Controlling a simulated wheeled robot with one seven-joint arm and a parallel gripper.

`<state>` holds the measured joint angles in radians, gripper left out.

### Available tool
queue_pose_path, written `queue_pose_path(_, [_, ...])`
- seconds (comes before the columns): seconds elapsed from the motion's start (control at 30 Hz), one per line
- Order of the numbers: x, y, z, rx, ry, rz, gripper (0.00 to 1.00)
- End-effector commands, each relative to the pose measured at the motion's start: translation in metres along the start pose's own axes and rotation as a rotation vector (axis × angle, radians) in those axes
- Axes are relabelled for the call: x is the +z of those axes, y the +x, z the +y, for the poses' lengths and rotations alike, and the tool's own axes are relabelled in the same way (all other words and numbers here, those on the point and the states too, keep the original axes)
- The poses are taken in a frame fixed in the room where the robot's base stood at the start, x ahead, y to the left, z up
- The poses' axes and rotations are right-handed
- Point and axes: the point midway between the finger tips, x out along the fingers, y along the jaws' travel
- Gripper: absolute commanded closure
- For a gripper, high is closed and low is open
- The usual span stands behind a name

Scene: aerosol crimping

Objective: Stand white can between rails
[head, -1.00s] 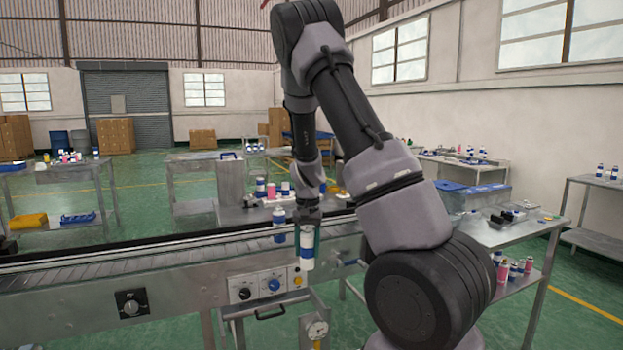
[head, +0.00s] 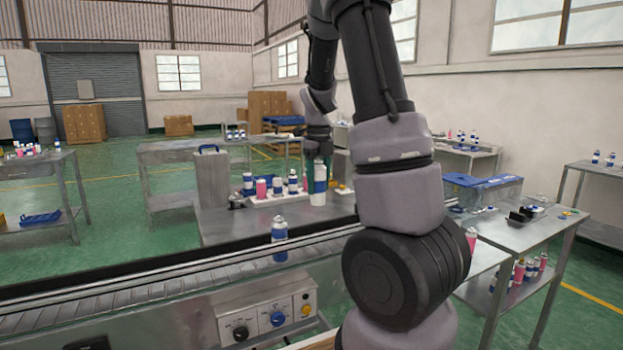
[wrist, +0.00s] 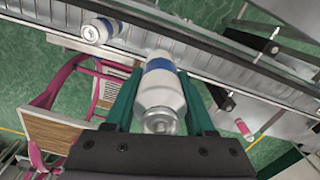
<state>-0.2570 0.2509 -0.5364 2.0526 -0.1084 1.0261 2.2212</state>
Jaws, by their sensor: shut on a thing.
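My gripper (head: 317,160) is shut on a white can (head: 319,188) with a blue band. In the wrist view the can (wrist: 160,92) sits between the two green fingers, its metal top toward the camera. In the head view it is upright, in front of the far bench and above the conveyor's level. The conveyor (head: 100,302) runs below with a dark far rail (head: 120,279). The wrist view shows its rail (wrist: 215,45) passing beyond the can. Whether the can's base touches anything is hidden.
A similar blue-and-white can (head: 279,238) stands on the conveyor to the left; the wrist view shows it too (wrist: 98,30). Several cans stand on a white tray (head: 268,199) on the bench behind. A control panel (head: 267,318) is on the conveyor's front.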

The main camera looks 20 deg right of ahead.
Motion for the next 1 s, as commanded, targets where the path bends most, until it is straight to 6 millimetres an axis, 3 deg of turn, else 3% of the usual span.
queue_pose_path(0.27, [-0.002, 0.007, -0.001, 0.000, 0.046, 0.003, 1.00])
queue_pose_path(1.0, [-0.002, 0.066, -0.001, 0.000, 0.043, 0.003, 1.00])
